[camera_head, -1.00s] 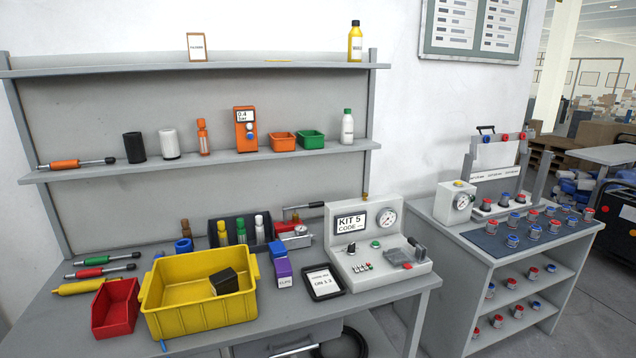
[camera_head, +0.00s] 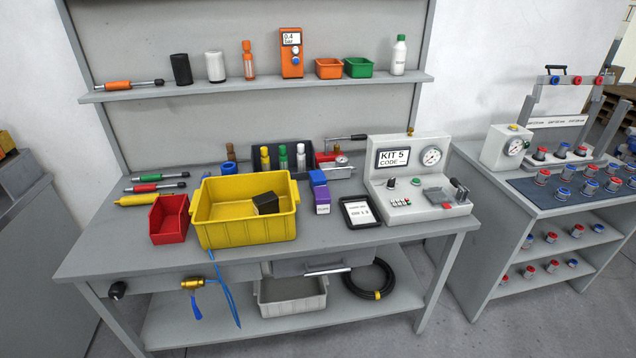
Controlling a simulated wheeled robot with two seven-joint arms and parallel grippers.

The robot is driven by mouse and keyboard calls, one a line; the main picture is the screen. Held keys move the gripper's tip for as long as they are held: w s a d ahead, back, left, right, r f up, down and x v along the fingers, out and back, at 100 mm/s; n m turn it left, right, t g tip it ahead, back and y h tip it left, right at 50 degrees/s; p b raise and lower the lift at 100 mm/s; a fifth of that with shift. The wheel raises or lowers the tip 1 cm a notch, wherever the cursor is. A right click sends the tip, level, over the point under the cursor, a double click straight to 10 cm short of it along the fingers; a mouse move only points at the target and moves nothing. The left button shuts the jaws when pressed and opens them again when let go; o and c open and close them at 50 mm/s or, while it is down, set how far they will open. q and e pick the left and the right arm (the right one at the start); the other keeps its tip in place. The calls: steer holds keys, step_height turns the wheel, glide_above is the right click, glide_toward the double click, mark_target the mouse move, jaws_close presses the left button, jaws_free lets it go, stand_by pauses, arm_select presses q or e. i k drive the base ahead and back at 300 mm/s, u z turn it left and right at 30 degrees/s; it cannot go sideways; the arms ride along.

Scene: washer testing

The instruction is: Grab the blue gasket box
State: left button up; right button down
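A small blue box (camera_head: 318,178) stands on the workbench, right of the yellow bin. I cannot read any label on it, so I cannot confirm it is the gasket box. A purple box (camera_head: 322,199) with a white label is directly in front of it and hides its lower part; I cannot tell whether the two touch. A blue ring-like item (camera_head: 229,168) is further left at the back. Neither of my grippers shows in the head view.
The yellow bin (camera_head: 245,232) holding a black box (camera_head: 266,203) stands left of the blue box. A red bin (camera_head: 169,222) is further left. A black-framed tablet (camera_head: 360,212) and the KIT 5 tester (camera_head: 420,185) are to the right. The bench's front strip is clear.

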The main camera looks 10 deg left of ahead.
mark_target(317, 178)
steer(key=k, duration=1.35)
steer(key=z, duration=0.5)
steer(key=i, duration=0.75)
steer(key=z, duration=0.85)
steer(key=i, duration=2.05)
steer(key=u, duration=1.6)
steer(key=i, duration=0.95)
steer(key=u, duration=0.7)
